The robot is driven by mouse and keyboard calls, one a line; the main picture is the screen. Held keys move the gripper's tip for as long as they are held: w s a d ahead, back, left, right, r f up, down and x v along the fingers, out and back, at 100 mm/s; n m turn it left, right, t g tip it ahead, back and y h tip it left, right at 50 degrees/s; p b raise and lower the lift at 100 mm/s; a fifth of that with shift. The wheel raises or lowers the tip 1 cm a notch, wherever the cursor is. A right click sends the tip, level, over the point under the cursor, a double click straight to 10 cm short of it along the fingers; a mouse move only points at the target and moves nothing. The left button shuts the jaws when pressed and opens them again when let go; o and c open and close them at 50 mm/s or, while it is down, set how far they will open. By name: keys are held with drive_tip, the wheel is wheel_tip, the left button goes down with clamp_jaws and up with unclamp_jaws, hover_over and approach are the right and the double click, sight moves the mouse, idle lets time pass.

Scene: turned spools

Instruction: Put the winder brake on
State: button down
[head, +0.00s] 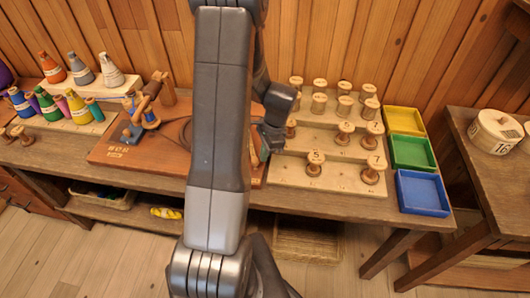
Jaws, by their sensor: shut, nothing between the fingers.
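The winder (145,112) stands on a reddish-brown wooden base board (120,156) left of centre on the bench. It has wooden posts, a dark crank-like part and a small blue part (132,132) at its front. I cannot tell which part is the brake or how it is set. My arm covers the middle of the board. My gripper (265,150) points down at the right end of the board, beside the spool rack and well to the right of the winder's visible parts. It is shut and empty, and its tips are partly hidden by my arm.
A stepped rack (325,178) with several wooden spools stands right of my gripper. Yellow (404,121), green (412,152) and blue (422,192) trays line the bench's right end. Several coloured thread cones (52,68) stand at left. A round box (495,131) sits on a separate right table.

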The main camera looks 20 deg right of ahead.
sight(253, 159)
drive_tip(key=a+m, duration=0.1)
drive_tip(key=a, duration=0.1)
drive_tip(key=w+a+m, duration=0.1)
drive_tip(key=a, duration=0.2)
drive_tip(key=w+a+m, duration=0.1)
drive_tip(key=a, duration=0.1)
drive_tip(key=shift+a+t, duration=0.3)
drive_tip(key=shift+a, duration=0.05)
drive_tip(key=shift+s+d, duration=0.1)
drive_tip(key=shift+s+d, duration=0.1)
drive_tip(key=shift+d, duration=0.15)
drive_tip(key=d, duration=0.1)
drive_tip(key=s+d+r, duration=0.1)
drive_tip(key=d, duration=0.1)
drive_tip(key=d+r, duration=0.1)
drive_tip(key=shift+s+d+r, duration=0.1)
drive_tip(key=shift+s+d, duration=0.05)
drive_tip(key=shift+s, duration=0.05)
drive_tip(key=v, duration=0.7)
drive_tip(key=shift+s+a+r+b, duration=0.15)
drive_tip(key=shift+a+r+b, duration=0.15)
drive_tip(key=shift+r, duration=0.2)
